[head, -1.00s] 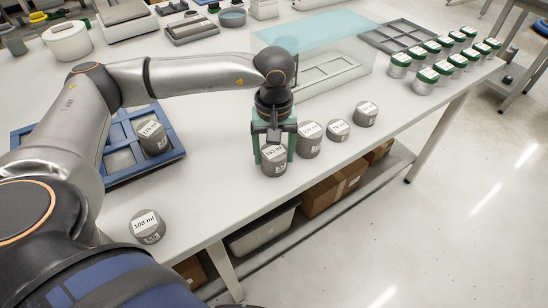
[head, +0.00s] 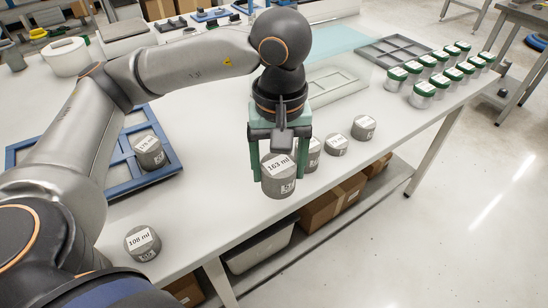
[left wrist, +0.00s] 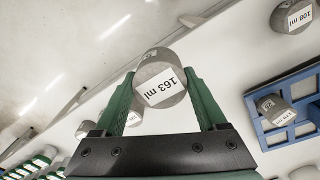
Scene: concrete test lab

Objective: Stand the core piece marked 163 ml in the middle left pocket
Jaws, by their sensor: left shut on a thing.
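The core piece marked 163 ml (head: 279,180) is a grey cylinder with a white label on top. My left gripper (head: 279,160) has its green fingers shut on its sides and holds it upright above the table near the front edge. It also shows between the fingers in the left wrist view (left wrist: 158,84). The blue pocket tray (head: 124,187) lies at the left of the head view, partly hidden by my left arm. One core piece (head: 149,152) stands in a right-hand pocket of it. My right gripper is not in view.
A core piece marked 108 ml (head: 142,243) stands in front of the tray. Other grey core pieces (head: 336,145) (head: 364,127) stand right of my gripper. Green-lidded jars (head: 422,94), a grey tray (head: 394,50) and a clear teal-topped cover (head: 335,42) are farther back. The table between tray and gripper is clear.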

